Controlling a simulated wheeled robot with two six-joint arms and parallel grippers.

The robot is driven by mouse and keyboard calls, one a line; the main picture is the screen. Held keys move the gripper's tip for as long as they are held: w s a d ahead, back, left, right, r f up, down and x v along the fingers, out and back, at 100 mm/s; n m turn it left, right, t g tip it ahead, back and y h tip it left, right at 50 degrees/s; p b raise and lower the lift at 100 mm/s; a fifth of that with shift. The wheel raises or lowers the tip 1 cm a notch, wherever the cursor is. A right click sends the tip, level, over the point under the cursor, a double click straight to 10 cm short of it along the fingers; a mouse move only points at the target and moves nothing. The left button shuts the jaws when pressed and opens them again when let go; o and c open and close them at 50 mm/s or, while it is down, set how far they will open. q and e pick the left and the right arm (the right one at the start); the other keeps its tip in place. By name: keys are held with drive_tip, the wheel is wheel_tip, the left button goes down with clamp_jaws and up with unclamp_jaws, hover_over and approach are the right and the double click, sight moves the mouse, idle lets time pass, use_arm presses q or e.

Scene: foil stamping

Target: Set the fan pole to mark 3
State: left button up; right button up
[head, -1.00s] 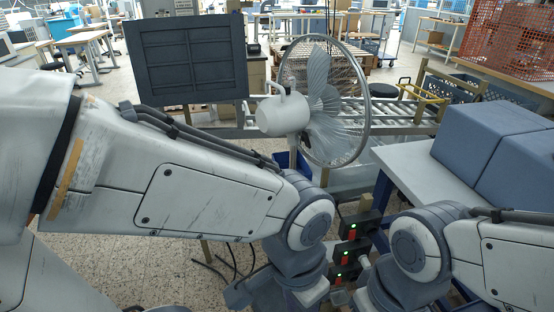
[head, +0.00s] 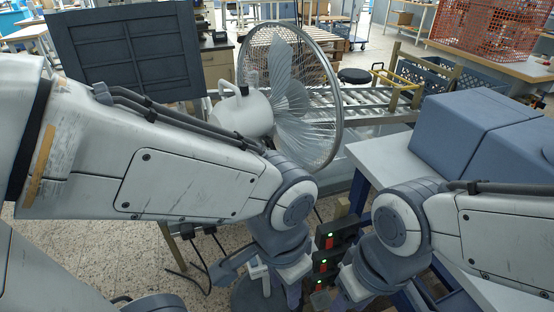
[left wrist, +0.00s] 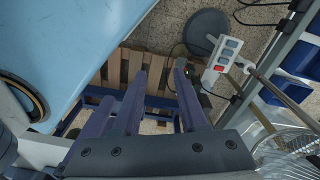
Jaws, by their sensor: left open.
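The fan has a white motor housing (head: 243,113) and a round wire guard (head: 340,95), in the head view behind my left arm. My left forearm hides its pole there. In the left wrist view a thin pole (left wrist: 283,95) slants at the right, beside a white control box (left wrist: 222,62) with red and grey-blue buttons. A round dark base (left wrist: 208,32) lies on the floor. My left gripper (left wrist: 160,72) is open and empty, its fingers apart from the pole and to the left of it. No mark on the pole can be read.
A table (head: 385,165) with blue-grey boxes (head: 470,125) stands at the right. Dark modules with red switches (head: 328,242) stand between my arms. A dark panel (head: 130,50) is at the left. Cables (head: 205,250) lie on the floor. A wooden pallet (left wrist: 125,65) shows below my left gripper.

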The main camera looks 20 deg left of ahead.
use_arm(q)
drive_tip(key=w+a+f+m+t+y+b, duration=0.5)
drive_tip(key=w+a+f+m+y+b, duration=0.3)
drive_tip(key=w+a+b, duration=0.55)
drive_tip(key=w+a+m+t+b, duration=0.2)
drive_tip(key=w+m+t+b, duration=0.3)
drive_tip(key=w, duration=0.8)
drive_tip(key=w+a+m+t+b, duration=0.2)
drive_tip(key=w+m+t+b, duration=0.4)
drive_tip(key=w+m, duration=0.4)
drive_tip(key=w, duration=0.2)
drive_tip(key=shift+w+r+b, duration=0.35)
drive_tip(key=shift+w+b, duration=0.05)
clamp_jaws()
